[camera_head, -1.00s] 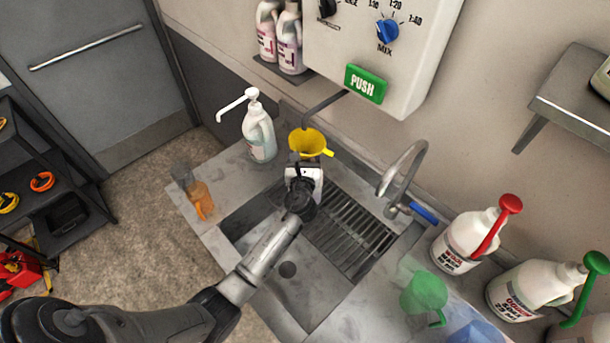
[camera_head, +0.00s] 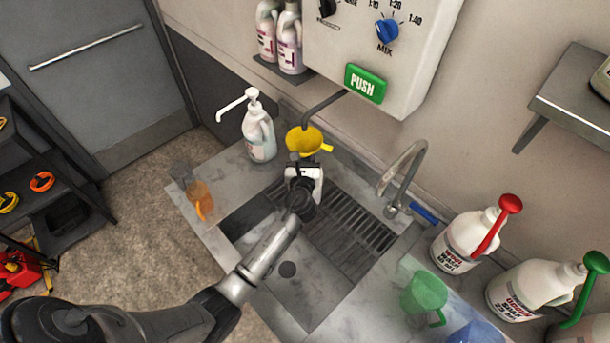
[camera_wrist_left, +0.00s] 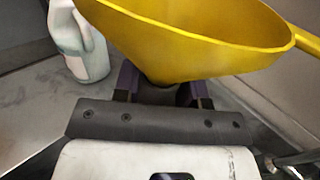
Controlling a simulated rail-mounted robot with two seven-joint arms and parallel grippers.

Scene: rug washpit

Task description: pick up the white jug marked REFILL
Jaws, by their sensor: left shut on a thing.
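My left gripper (camera_head: 300,162) is shut on the narrow lower part of a yellow funnel (camera_head: 305,140), above the back of the sink. In the left wrist view the funnel (camera_wrist_left: 190,45) fills the top, with its spout between the fingers (camera_wrist_left: 160,92). A white jug with a white pump (camera_head: 259,137) stands upright on the counter left of the funnel, apart from the gripper. It also shows in the left wrist view (camera_wrist_left: 82,50). Its label is too small to read, and I see no REFILL mark. My right gripper is not in view.
A dispenser box (camera_head: 385,50) hangs above, its spout near the funnel. A tap (camera_head: 404,172) stands right of the sink grid (camera_head: 350,230). White jugs with red (camera_head: 465,242) and green (camera_head: 530,290) pumps stand at right.

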